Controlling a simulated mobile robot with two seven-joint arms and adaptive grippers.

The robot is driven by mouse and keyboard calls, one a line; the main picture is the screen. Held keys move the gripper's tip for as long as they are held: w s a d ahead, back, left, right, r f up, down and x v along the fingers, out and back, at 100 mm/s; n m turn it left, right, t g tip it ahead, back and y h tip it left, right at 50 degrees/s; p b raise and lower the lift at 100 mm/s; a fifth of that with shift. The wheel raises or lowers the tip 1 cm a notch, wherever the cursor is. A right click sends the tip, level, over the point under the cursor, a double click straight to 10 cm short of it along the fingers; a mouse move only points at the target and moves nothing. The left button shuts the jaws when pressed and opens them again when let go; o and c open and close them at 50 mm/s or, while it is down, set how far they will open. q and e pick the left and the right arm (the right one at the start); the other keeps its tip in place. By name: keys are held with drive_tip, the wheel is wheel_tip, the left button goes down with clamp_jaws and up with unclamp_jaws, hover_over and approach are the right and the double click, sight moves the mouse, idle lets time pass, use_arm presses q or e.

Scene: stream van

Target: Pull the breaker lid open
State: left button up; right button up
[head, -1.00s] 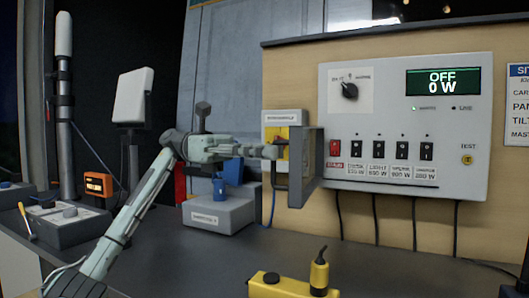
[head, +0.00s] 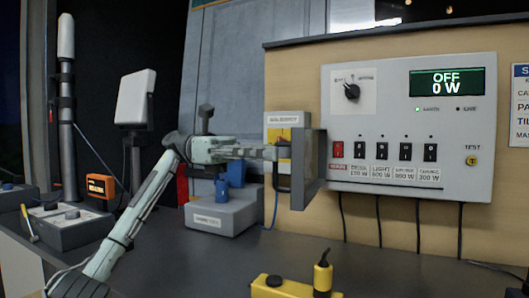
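The breaker lid (head: 309,170) is a grey plate at the left edge of the light-grey breaker panel (head: 408,125). It stands swung out from the panel, and the row of breakers, a red one (head: 338,150) and several black ones, is uncovered. A dark handle (head: 283,183) shows on the lid's left side. My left gripper (head: 282,152) reaches in from the left, at the lid's outer side by the handle. Its fingertips are small and partly merge with the handle, so I cannot tell whether they grip it. My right gripper is not in view.
A yellow-and-white box (head: 288,120) is on the wall behind the gripper. A grey unit (head: 222,217) with a blue part stands below the arm. A yellow device (head: 282,288) lies at the front of the dark counter. Cables hang below the panel.

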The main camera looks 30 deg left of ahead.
use_arm(q)
drive_tip(key=a, duration=1.2)
drive_tip(key=shift+s, duration=0.15)
